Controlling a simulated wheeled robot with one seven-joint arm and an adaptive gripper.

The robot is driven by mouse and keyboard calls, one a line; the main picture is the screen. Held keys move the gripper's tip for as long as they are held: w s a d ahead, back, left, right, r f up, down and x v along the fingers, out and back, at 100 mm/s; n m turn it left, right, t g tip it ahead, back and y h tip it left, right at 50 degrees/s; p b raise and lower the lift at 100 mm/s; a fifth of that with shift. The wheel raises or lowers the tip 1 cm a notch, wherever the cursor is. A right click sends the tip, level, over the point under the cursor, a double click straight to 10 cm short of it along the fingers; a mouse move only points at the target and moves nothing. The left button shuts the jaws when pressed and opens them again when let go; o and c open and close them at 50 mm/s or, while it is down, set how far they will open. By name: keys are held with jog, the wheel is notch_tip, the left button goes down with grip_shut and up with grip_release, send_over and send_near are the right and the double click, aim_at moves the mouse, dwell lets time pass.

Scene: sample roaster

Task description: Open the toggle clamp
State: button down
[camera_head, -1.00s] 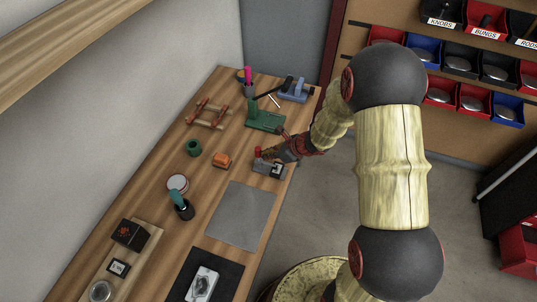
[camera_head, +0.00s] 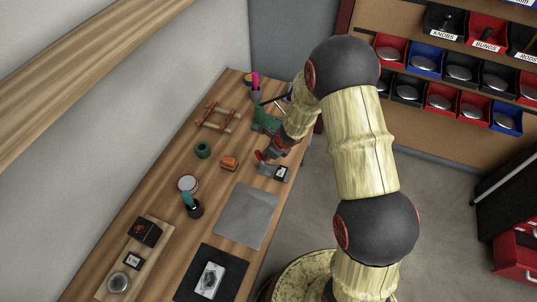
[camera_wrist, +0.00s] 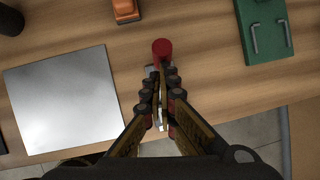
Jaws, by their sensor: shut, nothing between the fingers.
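The toggle clamp (camera_head: 267,169) is a small grey device with a red-tipped handle, near the right edge of the wooden bench. Its red handle tip (camera_head: 258,155) also shows in the wrist view (camera_wrist: 162,48), just beyond the fingertips. My gripper (camera_head: 266,155) is right at the clamp, beside the handle. In the wrist view my gripper (camera_wrist: 164,72) is shut and empty, its fingertips close behind the red tip; I cannot tell if they touch it. The fingers hide most of the clamp's grey body there, so the handle's exact angle is unclear.
An orange block (camera_head: 229,163) and a green ring (camera_head: 203,149) lie left of the clamp. A grey metal sheet (camera_head: 246,215) lies in front. A green stand (camera_head: 266,122) is behind, partly hidden by my arm. The bench between the block and the sheet is clear.

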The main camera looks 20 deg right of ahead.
jog(key=shift+w+a+r+p, duration=0.1)
jog(key=shift+a+r+p, duration=0.1)
jog(key=shift+p, duration=0.2)
jog(key=shift+w+a+p, duration=0.2)
jog(key=shift+a+p, duration=0.15)
jog(key=shift+p, duration=0.15)
jog(key=shift+w+a+p, duration=0.35)
jog(key=shift+w+a, duration=0.1)
jog(key=shift+a, duration=0.1)
jog(key=shift+w+a+f, duration=0.35)
jog(key=shift+w+a, duration=0.1)
jog(key=shift+a, duration=0.15)
jog(key=shift+w+a+f, duration=0.35)
jog(key=shift+w+a, duration=0.1)
jog(key=shift+a, duration=0.2)
jog(key=shift+w+a+f, duration=0.35)
jog(key=shift+w+a, duration=0.1)
jog(key=shift+a, duration=0.15)
